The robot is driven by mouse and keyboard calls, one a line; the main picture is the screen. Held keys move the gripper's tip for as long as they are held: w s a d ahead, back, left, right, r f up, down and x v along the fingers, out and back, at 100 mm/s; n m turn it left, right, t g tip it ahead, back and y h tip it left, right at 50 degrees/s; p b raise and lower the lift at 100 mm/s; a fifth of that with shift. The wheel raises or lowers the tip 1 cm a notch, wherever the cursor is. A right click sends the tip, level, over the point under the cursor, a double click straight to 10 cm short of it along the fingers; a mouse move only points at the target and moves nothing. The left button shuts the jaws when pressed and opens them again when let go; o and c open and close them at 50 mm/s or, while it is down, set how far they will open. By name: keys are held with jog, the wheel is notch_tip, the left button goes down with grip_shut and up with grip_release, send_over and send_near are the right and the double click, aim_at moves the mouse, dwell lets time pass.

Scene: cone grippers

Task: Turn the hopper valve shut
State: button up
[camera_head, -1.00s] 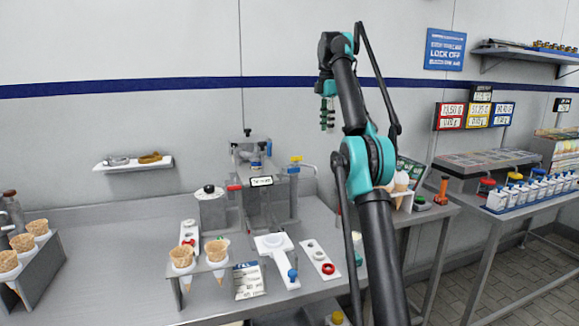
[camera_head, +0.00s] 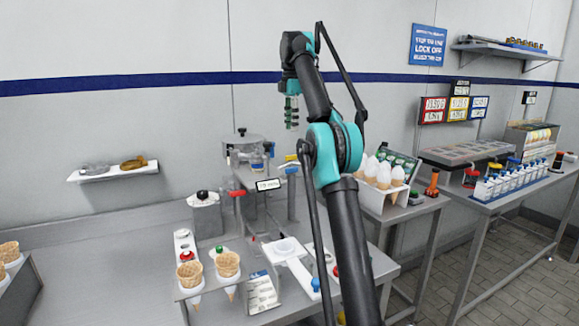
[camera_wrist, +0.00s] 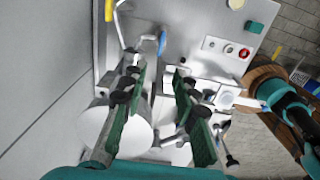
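The grey metal machine (camera_head: 262,203) stands on the steel counter, with a round-lidded vessel (camera_head: 249,143) on top. It carries a red handle (camera_head: 237,193) at its front left, and a yellow handle (camera_head: 292,158) and a blue handle (camera_head: 291,170) at its right. I cannot tell for sure which is the hopper valve. The wrist view also shows the yellow handle (camera_wrist: 108,10) and the blue handle (camera_wrist: 162,43) beyond my fingers. My gripper (camera_head: 291,112) hangs above the machine, fingers down. In the wrist view my gripper (camera_wrist: 157,75) is open, with nothing held between its green-padded fingers.
A wall shelf (camera_head: 113,171) is at the left. Wafer cones (camera_head: 228,264) stand in a holder at the counter front. A white cone rack (camera_head: 380,200) and a side table with bottles (camera_head: 505,185) are at the right.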

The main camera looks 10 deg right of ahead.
aim_at(292, 170)
notch_tip(292, 170, down, 16)
jog(key=shift+s+f, duration=0.1)
jog(key=shift+s, duration=0.05)
dwell(0.6)
grip_shut()
